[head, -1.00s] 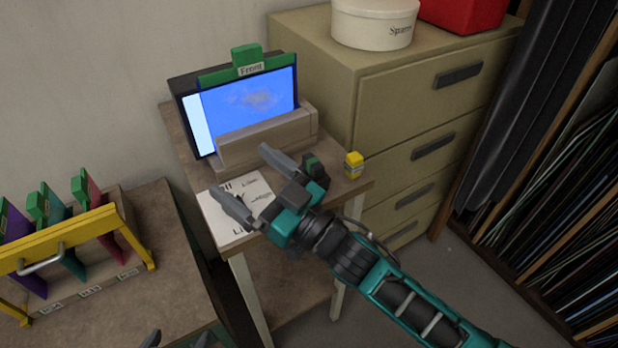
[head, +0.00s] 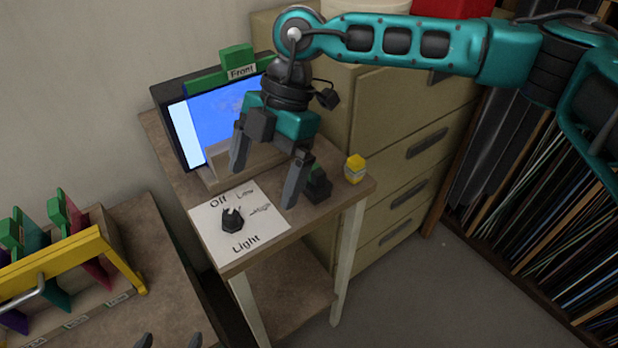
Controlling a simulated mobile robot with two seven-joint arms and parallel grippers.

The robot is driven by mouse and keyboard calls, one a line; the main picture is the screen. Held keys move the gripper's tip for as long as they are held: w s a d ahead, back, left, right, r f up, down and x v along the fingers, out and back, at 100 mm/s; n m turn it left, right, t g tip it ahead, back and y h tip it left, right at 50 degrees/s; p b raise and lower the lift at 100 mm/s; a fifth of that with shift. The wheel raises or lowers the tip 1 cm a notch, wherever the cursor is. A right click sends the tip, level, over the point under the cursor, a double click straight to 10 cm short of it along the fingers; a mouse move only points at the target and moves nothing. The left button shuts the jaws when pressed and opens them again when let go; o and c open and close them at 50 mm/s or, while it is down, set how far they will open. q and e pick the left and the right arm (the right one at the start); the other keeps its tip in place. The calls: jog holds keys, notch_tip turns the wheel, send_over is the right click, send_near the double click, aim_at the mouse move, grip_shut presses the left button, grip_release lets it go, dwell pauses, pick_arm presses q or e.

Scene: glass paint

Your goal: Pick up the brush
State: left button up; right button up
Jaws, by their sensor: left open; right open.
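I cannot make out a brush for certain. A small dark block with a green part (head: 318,185) stands on the small table (head: 213,255), just right of my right gripper's nearer finger; I cannot tell what it is. My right gripper (head: 264,182) is open and empty, pointing down above the table, between the screen and the printed sheet. Only the fingertips of my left gripper (head: 170,341) show, apart, at the bottom edge.
A white sheet marked Off, Low and Light (head: 258,228) with a black knob (head: 232,220) lies at the table's front. The lit screen (head: 190,125) is behind. A yellow-handled rack (head: 75,252) stands left, drawers (head: 405,190) right.

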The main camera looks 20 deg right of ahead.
aim_at(314, 166)
jog(key=w+d+r+m+h, duration=0.1)
jog(key=w+d, duration=0.1)
jog(key=d, duration=0.1)
jog(key=w+d+r+m+t+h, duration=0.1)
jog(key=d, duration=0.2)
jog(key=w+d+r+m+t+h, duration=0.1)
jog(key=w+d+h, duration=0.1)
jog(key=d, duration=0.1)
jog(key=shift+w+d+r, duration=0.15)
jog(key=shift+w+r, duration=0.05)
jog(key=shift+w, duration=0.15)
jog(key=shift+d+f, duration=0.15)
jog(key=shift+f, duration=0.2)
notch_tip(314, 166, down, 6)
jog(key=shift+f, duration=0.25)
jog(key=shift+a+f, duration=0.15)
jog(key=shift+f, duration=1.25)
jog(key=shift+a+f, duration=0.1)
jog(key=shift+f, duration=1.25)
pick_arm(q)
jog(key=shift+w+a+r, duration=0.15)
jog(key=shift+w+a, duration=0.05)
jog(key=shift+w, duration=0.35)
pick_arm(e)
jog(key=shift+c, duration=0.2)
jog(key=c, duration=1.1)
pick_arm(q)
jog(key=shift+s, duration=0.1)
pick_arm(e)
jog(key=shift+r, duration=0.15)
